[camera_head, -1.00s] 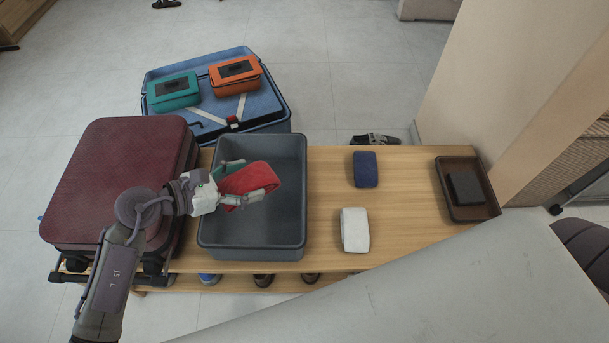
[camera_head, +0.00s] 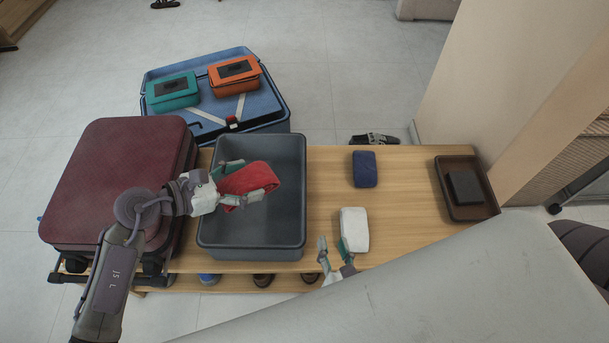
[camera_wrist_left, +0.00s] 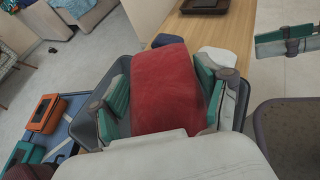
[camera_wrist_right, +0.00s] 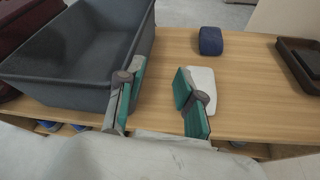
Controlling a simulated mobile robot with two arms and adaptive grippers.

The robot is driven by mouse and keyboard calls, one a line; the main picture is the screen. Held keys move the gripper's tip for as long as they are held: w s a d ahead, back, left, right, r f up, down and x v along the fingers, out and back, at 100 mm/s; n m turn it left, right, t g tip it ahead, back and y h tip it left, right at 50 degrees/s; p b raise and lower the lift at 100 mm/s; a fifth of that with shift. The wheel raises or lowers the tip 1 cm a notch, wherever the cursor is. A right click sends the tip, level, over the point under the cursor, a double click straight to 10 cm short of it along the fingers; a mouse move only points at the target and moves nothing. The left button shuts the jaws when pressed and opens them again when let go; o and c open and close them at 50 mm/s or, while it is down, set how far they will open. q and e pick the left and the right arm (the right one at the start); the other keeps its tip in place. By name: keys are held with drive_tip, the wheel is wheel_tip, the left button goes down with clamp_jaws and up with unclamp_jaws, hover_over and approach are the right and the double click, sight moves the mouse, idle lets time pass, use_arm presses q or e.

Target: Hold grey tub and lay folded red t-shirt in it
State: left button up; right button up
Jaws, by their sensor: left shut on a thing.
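In the left wrist view the red t-shirt (camera_wrist_left: 160,88) sits between both finger pads. The tub stands on the wooden bench and looks empty inside. My right gripper (camera_head: 333,252) is beyond the tub's right front corner, near the bench's front edge. In the right wrist view my right gripper (camera_wrist_right: 160,98) is open and empty, with the grey tub (camera_wrist_right: 80,55) to its left and apart from it.
A folded white cloth (camera_head: 354,230) lies just beyond my right gripper. A folded navy cloth (camera_head: 365,169) and a brown tray (camera_head: 451,206) are further along the bench (camera_head: 405,205). A maroon suitcase (camera_head: 115,170) stands left of the tub; an open blue case (camera_head: 265,104) is behind.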

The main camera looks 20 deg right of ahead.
drive_tip(key=w+d+r+y, duration=0.1)
drive_tip(key=w+y, duration=0.1)
drive_tip(key=w, duration=0.9)
drive_tip(key=w+d+r+y, duration=0.1)
drive_tip(key=w+d, duration=0.1)
drive_tip(key=w, duration=0.9)
drive_tip(key=w+d+r+g, duration=0.3)
drive_tip(key=w+d+r, duration=0.95)
drive_tip(key=r, duration=0.35)
drive_tip(key=n+g, duration=0.2)
drive_tip(key=g, duration=0.8)
hover_over(303, 203)
drive_tip(key=w+d, duration=0.1)
drive_tip(key=w, duration=0.2)
wheel_tip(303, 203, down, 15)
drive_tip(key=shift+s+d+r, duration=0.1)
drive_tip(key=shift+s+d, duration=0.05)
drive_tip(key=shift+s+f+g, duration=0.15)
drive_tip(key=shift+f+g, duration=0.15)
drive_tip(key=shift+f, duration=0.05)
drive_tip(key=f, duration=1.1)
drive_tip(key=shift+a+f, duration=0.15)
drive_tip(key=shift+a, duration=0.05)
